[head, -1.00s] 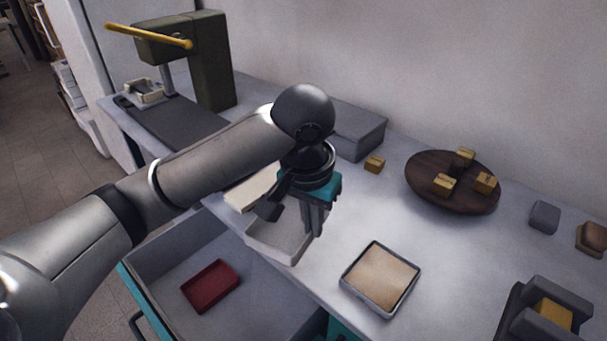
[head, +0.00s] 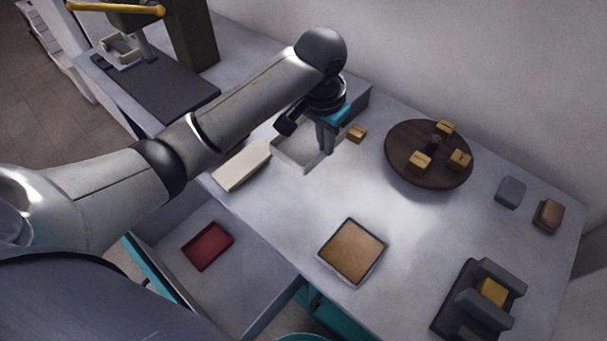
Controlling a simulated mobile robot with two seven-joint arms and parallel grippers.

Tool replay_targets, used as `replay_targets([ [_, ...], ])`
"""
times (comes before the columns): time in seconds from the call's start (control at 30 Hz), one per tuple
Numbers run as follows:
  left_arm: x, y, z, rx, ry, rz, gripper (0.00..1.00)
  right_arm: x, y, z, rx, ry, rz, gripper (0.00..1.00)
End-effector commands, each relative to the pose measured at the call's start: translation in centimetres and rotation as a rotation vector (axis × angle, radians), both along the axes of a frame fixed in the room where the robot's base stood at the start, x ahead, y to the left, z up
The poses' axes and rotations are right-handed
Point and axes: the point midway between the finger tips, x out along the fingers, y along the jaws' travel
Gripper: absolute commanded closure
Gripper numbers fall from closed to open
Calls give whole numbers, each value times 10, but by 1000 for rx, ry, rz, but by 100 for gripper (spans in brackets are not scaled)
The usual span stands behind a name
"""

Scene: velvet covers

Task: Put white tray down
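The white tray (head: 290,158) is an empty, shallow open box near the back of the table, in front of a grey box. My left gripper (head: 325,143) points down at the tray's right side, its fingers closed on that wall. My arm and the gripper body cover part of the tray's far side. I cannot tell whether the tray's bottom touches the table or hangs just above it. My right gripper is not in view.
A cream block (head: 241,166) lies left of the tray, and a small yellow block (head: 357,133) close to its right. A round dark board (head: 400,165) bears several yellow blocks. A tan-filled tray (head: 352,251) sits at the front. An open drawer (head: 262,262) holds a red tray (head: 208,246).

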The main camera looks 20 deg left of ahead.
Motion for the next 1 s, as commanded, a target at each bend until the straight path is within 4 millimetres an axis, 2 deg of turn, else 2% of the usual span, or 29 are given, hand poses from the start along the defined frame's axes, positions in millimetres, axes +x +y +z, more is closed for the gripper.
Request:
replay_targets([
  [0.03, -2, 1, -17, 3, 5, 1, 100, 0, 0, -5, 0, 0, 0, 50],
  [0.1, -2, 1, -38, 3, 9, 2, 100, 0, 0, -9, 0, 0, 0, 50],
  [0.4, -2, 0, -114, 2, 4, 1, 100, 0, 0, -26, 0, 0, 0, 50],
  [0.5, -1, 1, -129, 3, 2, 1, 100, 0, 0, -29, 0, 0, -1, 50],
  [0.77, -1, 1, -148, 2, 1, 1, 100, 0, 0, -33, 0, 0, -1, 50],
  [1.0, -1, 0, -181, 2, 2, 0, 100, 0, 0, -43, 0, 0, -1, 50],
])
